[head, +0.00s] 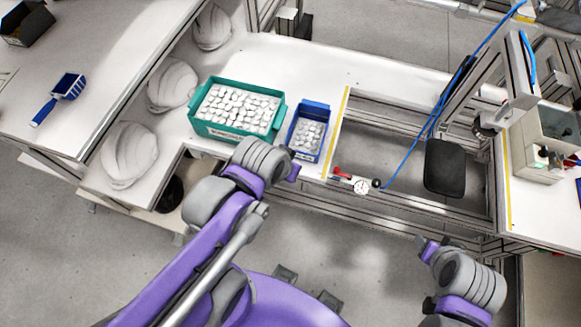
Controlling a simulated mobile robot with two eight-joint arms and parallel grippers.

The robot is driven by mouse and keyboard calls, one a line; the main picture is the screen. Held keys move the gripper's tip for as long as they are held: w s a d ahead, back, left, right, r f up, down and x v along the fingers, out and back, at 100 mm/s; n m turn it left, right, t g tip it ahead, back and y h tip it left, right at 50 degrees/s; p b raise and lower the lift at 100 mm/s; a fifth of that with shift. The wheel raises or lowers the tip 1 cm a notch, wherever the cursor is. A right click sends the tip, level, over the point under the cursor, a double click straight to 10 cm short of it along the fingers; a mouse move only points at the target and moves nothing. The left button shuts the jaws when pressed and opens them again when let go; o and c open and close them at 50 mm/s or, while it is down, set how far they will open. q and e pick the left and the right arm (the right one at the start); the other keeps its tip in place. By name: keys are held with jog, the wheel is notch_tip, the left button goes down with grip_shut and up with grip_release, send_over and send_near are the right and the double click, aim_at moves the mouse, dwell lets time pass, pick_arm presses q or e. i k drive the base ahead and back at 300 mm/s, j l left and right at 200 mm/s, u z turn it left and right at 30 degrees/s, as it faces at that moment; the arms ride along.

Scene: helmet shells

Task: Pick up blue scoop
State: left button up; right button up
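The blue scoop (66,90) lies on the white table at the far left. Its boxy head (70,86) points toward the back and its handle (43,113) points toward the front left. Nothing is touching it except the tabletop. My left arm's purple and grey links show at the centre, well to the right of the scoop. My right arm's links show at the lower right. I cannot make out the fingers of either gripper.
A green bin (238,138) and a smaller blue bin (320,107), both with white pieces, stand on the workbench. Several white helmet shells (128,155) stand beside the left table (110,50). A dark box (27,22) sits at its back left. Table space around the scoop is clear.

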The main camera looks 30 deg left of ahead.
aim_at(70, 85)
jog(key=u, duration=2.75)
jog(key=i+j, duration=0.1)
jog(key=j, duration=0.15)
jog(key=i+j+z, duration=0.15)
jog(key=j+z, duration=0.55)
jog(key=z, duration=1.1)
jog(key=i+j, duration=0.05)
